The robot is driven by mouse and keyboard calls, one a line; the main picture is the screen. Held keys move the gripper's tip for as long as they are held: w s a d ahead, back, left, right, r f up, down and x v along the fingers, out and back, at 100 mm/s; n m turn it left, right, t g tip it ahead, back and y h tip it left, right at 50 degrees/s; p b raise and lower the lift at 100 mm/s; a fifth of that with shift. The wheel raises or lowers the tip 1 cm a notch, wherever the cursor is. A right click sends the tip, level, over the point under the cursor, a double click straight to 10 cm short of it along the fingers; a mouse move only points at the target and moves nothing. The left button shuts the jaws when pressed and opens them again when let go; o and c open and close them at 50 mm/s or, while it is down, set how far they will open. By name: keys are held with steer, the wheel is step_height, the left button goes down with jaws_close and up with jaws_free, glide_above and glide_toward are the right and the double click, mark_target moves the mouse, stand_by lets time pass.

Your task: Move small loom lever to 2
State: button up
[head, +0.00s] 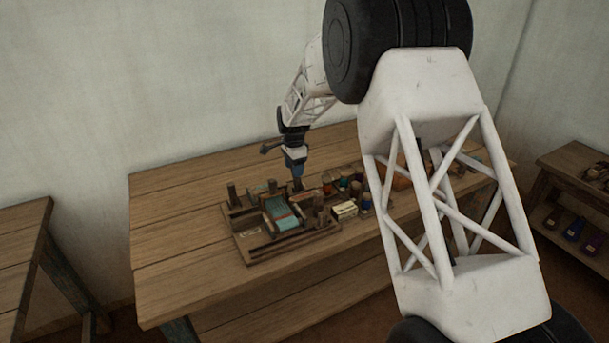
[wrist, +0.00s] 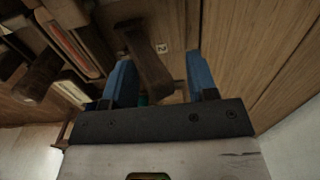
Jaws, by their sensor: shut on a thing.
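The small wooden loom (head: 290,243) sits on the table, with teal cloth (head: 280,213) in its frame. My gripper (head: 297,180) points down at the loom's back right. In the wrist view, the dark wooden lever (wrist: 146,62) stands between my two blue fingers, and my gripper is shut on it. A label with the number 2 (wrist: 162,47) shows close beside the lever, toward the right finger. In the head view, my gripper mostly hides the lever. The other lever labels cannot be made out.
The wooden table (head: 165,235) has free room left of the loom. Several small coloured jars (head: 345,184) stand to its right, with a pale block (head: 345,210) near the loom's right edge. Another table (head: 22,250) stands at the left, and a shelf (head: 575,195) at the right.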

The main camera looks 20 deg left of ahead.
steer(key=shift+f, duration=0.1)
steer(key=shift+o, duration=0.8)
steer(key=shift+r, duration=0.25)
steer(key=shift+r, duration=3.15)
